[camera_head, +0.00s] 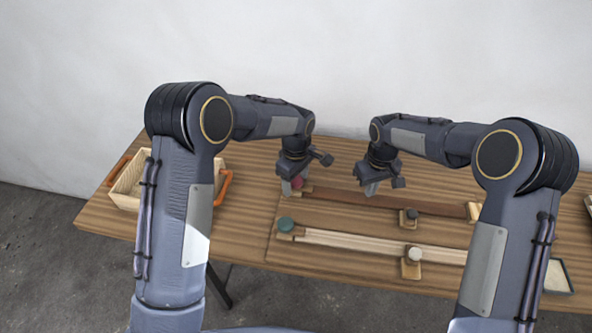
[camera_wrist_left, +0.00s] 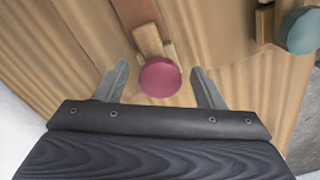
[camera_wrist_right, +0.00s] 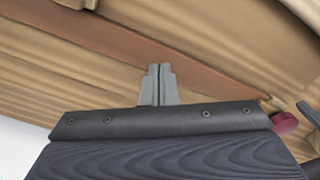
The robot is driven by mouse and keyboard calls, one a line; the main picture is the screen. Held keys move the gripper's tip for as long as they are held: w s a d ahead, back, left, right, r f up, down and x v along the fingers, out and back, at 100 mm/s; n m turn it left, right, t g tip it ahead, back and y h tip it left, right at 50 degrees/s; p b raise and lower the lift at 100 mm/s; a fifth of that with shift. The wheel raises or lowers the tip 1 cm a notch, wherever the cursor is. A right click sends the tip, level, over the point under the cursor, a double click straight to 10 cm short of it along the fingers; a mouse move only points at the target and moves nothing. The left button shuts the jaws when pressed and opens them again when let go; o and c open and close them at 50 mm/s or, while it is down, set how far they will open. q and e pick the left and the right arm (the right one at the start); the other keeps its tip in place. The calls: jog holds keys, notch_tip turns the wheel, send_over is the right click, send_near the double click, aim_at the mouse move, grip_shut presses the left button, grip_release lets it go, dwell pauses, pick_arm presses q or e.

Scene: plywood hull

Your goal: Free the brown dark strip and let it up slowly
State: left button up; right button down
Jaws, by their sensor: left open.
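The brown dark strip (camera_head: 350,198) lies along the board on the table, and it crosses the right wrist view (camera_wrist_right: 215,80). At its left end is a round red knob (camera_wrist_left: 160,77) on a small wooden block. My left gripper (camera_wrist_left: 160,68) is open, with one finger to each side of the red knob; I cannot tell whether they touch it. In the head view my left gripper (camera_head: 291,187) partly hides that knob. My right gripper (camera_wrist_right: 158,68) has its fingers together at the strip's edge, with nothing seen between them. Its contact with the strip is unclear.
A pale strip (camera_head: 370,243) with a green knob (camera_head: 285,225) lies in front. A dark-topped post (camera_head: 411,214) and a white-topped post (camera_head: 412,262) stand beside the strips. A basket (camera_head: 127,187) is at the left, a shallow tray (camera_head: 556,279) at the right.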

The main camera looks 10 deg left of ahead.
pick_arm(q)
jog(key=shift+f, duration=0.2)
jog(key=c, duration=1.1)
jog(key=shift+o, duration=0.2)
pick_arm(e)
jog(key=shift+f, duration=0.1)
jog(key=shift+f, duration=0.65)
